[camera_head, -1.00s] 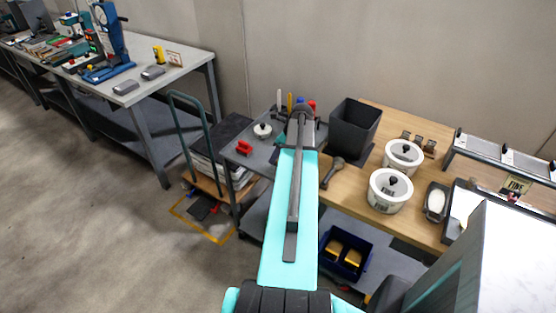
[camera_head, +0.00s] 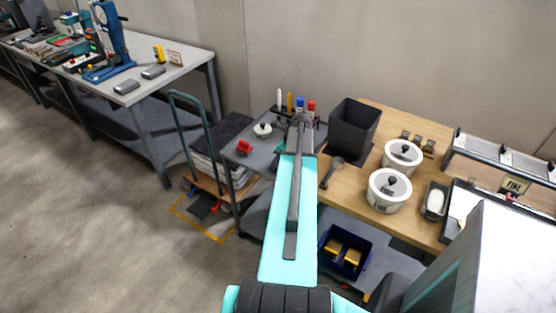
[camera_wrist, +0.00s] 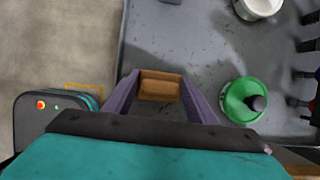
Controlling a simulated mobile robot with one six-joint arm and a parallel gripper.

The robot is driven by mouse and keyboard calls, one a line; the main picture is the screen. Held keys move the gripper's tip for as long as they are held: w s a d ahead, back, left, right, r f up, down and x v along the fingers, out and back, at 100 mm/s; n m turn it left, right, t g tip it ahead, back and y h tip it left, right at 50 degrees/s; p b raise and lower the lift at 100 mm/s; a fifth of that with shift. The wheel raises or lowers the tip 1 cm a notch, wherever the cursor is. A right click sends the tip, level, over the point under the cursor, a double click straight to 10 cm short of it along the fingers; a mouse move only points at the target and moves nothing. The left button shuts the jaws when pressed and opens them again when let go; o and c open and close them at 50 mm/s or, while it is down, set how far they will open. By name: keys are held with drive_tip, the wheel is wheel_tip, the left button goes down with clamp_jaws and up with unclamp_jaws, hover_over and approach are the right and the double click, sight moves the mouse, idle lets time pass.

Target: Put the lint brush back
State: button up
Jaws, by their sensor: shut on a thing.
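My gripper (camera_wrist: 160,90) is shut on a brown, wooden-looking block, which I take to be the lint brush (camera_wrist: 158,88). Only its end shows between the two purple fingers, so its full shape is hidden. In the wrist view it is over the left part of the grey cart top (camera_wrist: 185,60). In the head view my own arm hides the gripper and the block. I cannot tell how high the block is above the cart.
A green round container with a black knob (camera_wrist: 243,100) stands right of my gripper. A white lidded pot (camera_head: 262,130), a red object (camera_head: 244,147) and a rack of coloured markers (camera_head: 300,106) are on the cart. A black bin (camera_head: 354,127) stands on the wooden bench (camera_head: 372,108).

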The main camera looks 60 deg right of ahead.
drive_tip(key=shift+f, duration=0.15)
drive_tip(key=o, duration=1)
drive_tip(key=shift+o, duration=0.2)
drive_tip(key=shift+r, duration=0.2)
drive_tip(key=b+v, duration=0.3)
drive_tip(key=v, duration=0.9)
idle(0.3)
